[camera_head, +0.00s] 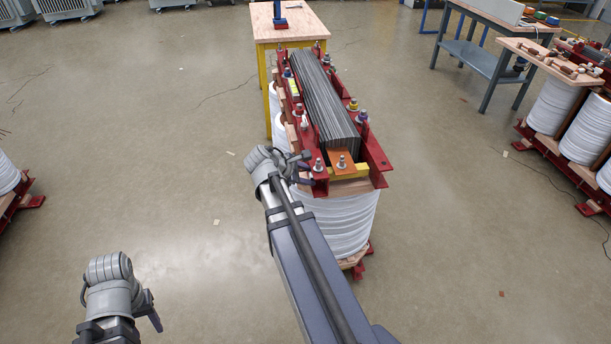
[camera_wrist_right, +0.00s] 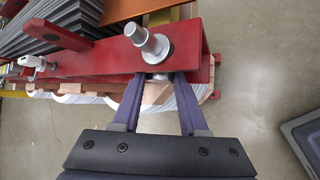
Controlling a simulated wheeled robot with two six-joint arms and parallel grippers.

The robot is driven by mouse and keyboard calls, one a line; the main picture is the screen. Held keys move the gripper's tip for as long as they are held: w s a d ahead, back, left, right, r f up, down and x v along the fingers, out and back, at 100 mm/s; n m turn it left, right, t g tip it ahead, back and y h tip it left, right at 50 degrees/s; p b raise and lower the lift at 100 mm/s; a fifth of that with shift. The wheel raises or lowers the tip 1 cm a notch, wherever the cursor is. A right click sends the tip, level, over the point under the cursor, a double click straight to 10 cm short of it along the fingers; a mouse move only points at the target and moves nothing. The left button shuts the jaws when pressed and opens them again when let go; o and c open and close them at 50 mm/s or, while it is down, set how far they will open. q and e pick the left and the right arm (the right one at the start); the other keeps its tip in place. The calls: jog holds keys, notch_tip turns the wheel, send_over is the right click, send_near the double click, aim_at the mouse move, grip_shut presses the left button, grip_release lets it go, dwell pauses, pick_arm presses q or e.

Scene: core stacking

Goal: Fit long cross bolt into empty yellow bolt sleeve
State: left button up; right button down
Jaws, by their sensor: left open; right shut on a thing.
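My right gripper (camera_head: 301,168) is at the near left end of the red clamp beam (camera_head: 320,184). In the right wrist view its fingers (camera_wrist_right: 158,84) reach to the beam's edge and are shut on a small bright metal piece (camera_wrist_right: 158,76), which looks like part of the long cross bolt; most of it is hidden. A bolt end with a washer (camera_wrist_right: 150,42) stands on the beam just beyond the fingertips. Yellow pieces sit on the core, including a yellow collar (camera_head: 352,104); I cannot tell which sleeve is empty. My left gripper (camera_head: 148,306) is open, low at left, away from the core.
The laminated core (camera_head: 322,95) lies between red beams with several upright bolts, above white coils (camera_head: 345,220). A wooden-topped yellow table (camera_head: 290,22) stands behind. Another coil assembly (camera_head: 565,110) and a workbench (camera_head: 480,60) are at right.

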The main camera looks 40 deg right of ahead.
jog(key=shift+s+d, duration=0.2)
jog(key=shift+d, duration=0.05)
jog(key=w+a, duration=0.8)
jog(key=a, duration=0.5)
jog(key=shift+w+a, duration=0.25)
jog(key=shift+a, duration=0.1)
dwell(2.8)
dwell(0.6)
